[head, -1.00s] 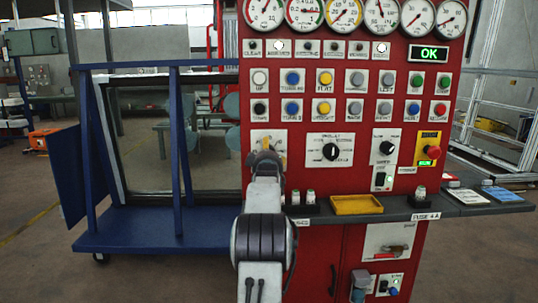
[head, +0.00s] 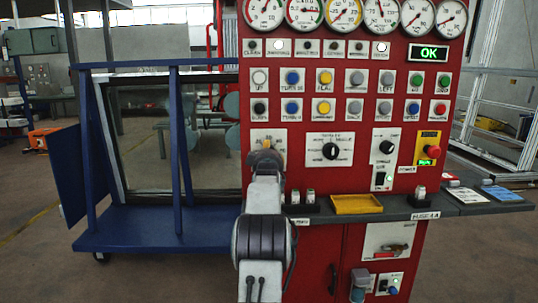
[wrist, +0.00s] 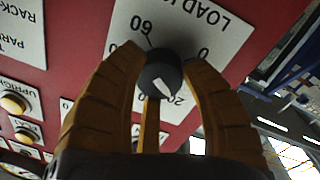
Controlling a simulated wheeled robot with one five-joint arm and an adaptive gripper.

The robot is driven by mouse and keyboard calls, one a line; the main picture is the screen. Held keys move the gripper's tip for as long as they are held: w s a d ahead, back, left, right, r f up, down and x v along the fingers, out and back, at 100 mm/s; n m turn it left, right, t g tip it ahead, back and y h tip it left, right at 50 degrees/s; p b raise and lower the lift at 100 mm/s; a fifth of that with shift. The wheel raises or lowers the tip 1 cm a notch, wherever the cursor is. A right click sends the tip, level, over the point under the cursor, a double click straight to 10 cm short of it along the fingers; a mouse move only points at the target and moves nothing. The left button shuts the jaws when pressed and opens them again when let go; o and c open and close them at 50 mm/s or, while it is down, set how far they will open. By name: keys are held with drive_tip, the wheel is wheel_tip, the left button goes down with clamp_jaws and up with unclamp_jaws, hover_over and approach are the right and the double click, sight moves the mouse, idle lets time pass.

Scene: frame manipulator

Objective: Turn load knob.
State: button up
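The load knob (wrist: 162,73) is a round black knob with a white pointer mark. It sits on a white plate (wrist: 206,32) lettered "LOAD K…", with 60, 20 and 0 showing around it. My gripper (wrist: 162,62) has its orange fingers on either side of the knob, and the fingertips appear to touch it. The pointer slants toward the lower right of the wrist picture, near the 20. In the head view my gripper (head: 267,147) is at the plate (head: 282,134) on the red panel's left side, and my wrist hides the knob there.
The red panel (head: 341,219) carries gauges, buttons and other knobs, including a black selector (head: 330,151) to the right. A grey shelf (head: 400,213) with a yellow tray (head: 357,204) juts out below. A blue frame cart (head: 150,236) stands at the left.

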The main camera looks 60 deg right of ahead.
drive_tip(key=c, duration=0.5)
drive_tip(key=shift+r+m, duration=0.1)
drive_tip(key=shift+m, duration=1.4)
drive_tip(key=shift+a, duration=0.1)
drive_tip(key=o, duration=1.2)
drive_tip(key=shift+w, duration=0.1)
drive_tip(key=shift+v, duration=6)
